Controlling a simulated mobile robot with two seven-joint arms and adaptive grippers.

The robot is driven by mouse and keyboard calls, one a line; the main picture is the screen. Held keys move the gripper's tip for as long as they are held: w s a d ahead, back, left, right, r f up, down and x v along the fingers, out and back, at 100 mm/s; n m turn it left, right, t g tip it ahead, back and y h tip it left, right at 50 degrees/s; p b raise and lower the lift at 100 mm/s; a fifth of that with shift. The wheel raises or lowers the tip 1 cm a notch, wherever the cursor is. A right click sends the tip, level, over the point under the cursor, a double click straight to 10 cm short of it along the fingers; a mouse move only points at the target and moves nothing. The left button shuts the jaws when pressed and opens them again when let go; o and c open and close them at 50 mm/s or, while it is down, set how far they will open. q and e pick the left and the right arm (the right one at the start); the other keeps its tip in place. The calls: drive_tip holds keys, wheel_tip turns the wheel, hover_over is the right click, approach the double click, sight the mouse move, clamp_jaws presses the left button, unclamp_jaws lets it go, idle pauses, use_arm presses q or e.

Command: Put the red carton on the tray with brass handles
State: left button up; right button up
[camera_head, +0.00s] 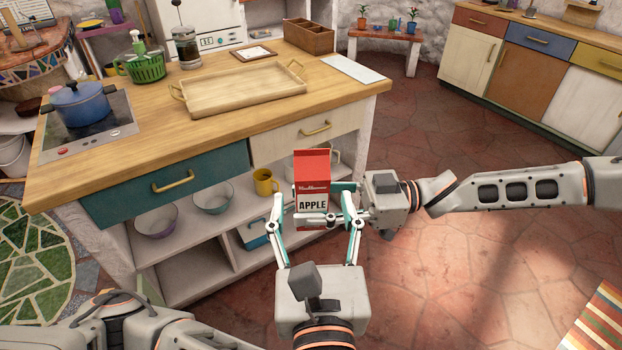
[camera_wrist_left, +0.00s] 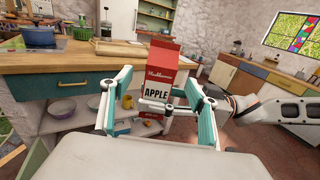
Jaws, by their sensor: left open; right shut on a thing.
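The red carton (camera_head: 312,170), labelled APPLE, is upright in the air in front of the counter's front edge. My right gripper (camera_head: 325,218) comes in from the right and is shut on the carton. My left gripper (camera_head: 313,225) is open, with its two fingers on either side of the carton, seemingly apart from it. The left wrist view shows the carton (camera_wrist_left: 160,75) between the open left fingers. The wooden tray with brass handles (camera_head: 240,105) lies on the counter, behind and to the left of the carton; its floor looks empty.
The wooden counter (camera_head: 130,165) holds a blue pot (camera_head: 80,103) on a hob, a green basket (camera_head: 146,69), a glass jar (camera_head: 187,48), a wooden box (camera_head: 309,37) and a white board (camera_head: 354,69). Counter in front of the tray is clear. Bowls and a yellow mug (camera_head: 264,182) sit on shelves below.

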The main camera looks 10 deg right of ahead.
sight(310, 173)
use_arm(q)
drive_tip(key=w, duration=0.8)
drive_tip(key=shift+w+d, duration=0.1)
drive_tip(key=shift+d, duration=0.25)
drive_tip(key=c, duration=1.5)
drive_tip(key=shift+r, duration=0.1)
clamp_jaws()
use_arm(e)
drive_tip(key=o, duration=1.6)
drive_tip(key=shift+c, duration=0.2)
drive_tip(key=shift+d, duration=0.1)
